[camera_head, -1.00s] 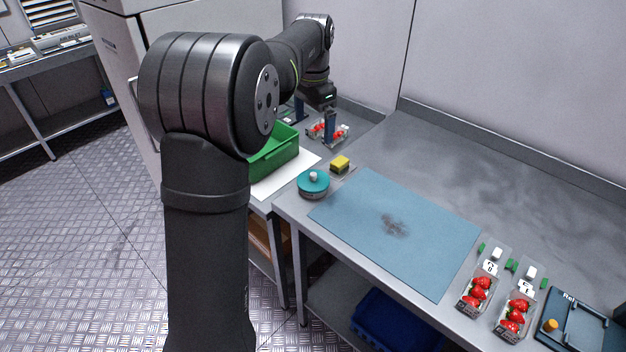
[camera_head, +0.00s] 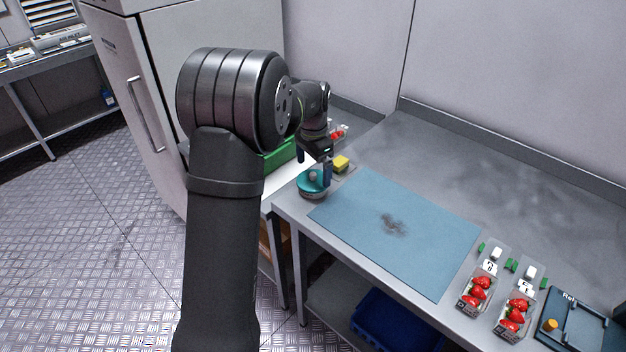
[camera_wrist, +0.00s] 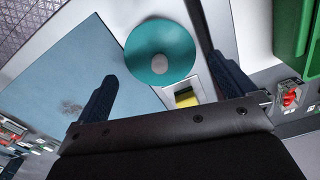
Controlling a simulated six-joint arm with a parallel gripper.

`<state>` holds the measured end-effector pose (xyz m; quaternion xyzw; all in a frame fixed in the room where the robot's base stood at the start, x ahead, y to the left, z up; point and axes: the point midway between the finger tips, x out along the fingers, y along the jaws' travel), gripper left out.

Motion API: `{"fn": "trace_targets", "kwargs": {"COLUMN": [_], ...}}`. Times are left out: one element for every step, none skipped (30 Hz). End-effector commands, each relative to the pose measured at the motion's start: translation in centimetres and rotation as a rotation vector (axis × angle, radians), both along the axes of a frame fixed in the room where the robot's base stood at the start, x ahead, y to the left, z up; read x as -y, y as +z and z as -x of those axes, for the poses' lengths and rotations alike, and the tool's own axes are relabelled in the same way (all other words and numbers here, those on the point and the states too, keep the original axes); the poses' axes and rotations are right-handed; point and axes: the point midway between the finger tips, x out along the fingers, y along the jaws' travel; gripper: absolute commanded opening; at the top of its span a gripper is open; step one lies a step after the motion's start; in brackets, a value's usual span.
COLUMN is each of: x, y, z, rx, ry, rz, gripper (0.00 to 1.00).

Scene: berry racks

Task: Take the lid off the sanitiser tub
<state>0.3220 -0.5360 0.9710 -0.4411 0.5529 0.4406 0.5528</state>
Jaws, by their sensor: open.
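The sanitiser tub (camera_head: 313,193) stands at the left end of the metal bench, beside the blue mat. I cannot tell whether a finger touches the lid.
A yellow sponge (camera_head: 341,163) sits close behind the tub. A green crate (camera_head: 280,154) stands to the left on a white surface. The blue mat (camera_head: 400,240) has a dark smudge. Berry punnets (camera_head: 476,293) stand at the right. The bench behind the mat is clear.

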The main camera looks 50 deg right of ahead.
Motion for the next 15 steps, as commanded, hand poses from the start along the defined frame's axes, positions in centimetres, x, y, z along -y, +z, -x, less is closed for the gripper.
{"fn": "trace_targets", "kwargs": {"x": [0.0,0.0,0.0,0.0,0.0,0.0,0.0,0.0,0.0,0.0,0.0,0.0,0.0,0.0,0.0], "y": [-1.0,-1.4,-1.9,-2.1,-2.3,-2.4,-2.4,-2.4,-2.3,-2.3,-2.3,-2.3,-2.3,-2.3,-2.3], "z": [0.0,0.0,0.0,0.0,0.0,0.0,0.0,0.0,0.0,0.0,0.0,0.0,0.0,0.0,0.0], "rx": [-0.002,-0.002,-0.001,-0.001,0.0,0.001,0.001,0.001,0.001,0.001,0.001,0.001,0.001,0.001,0.001], "ry": [0.0,0.0,0.0,0.0,0.0,0.0,0.0,0.0,0.0,0.0,0.0,0.0,0.0,0.0,0.0], "rz": [-0.004,-0.002,-0.001,-0.001,-0.001,0.0,0.001,0.001,0.001,0.001,0.001,0.001,0.001,0.001,0.001], "gripper": [1.0,1.0,1.0,1.0,1.0,1.0,1.0,1.0,1.0,1.0,1.0,0.94,0.88,0.82,0.74]}}
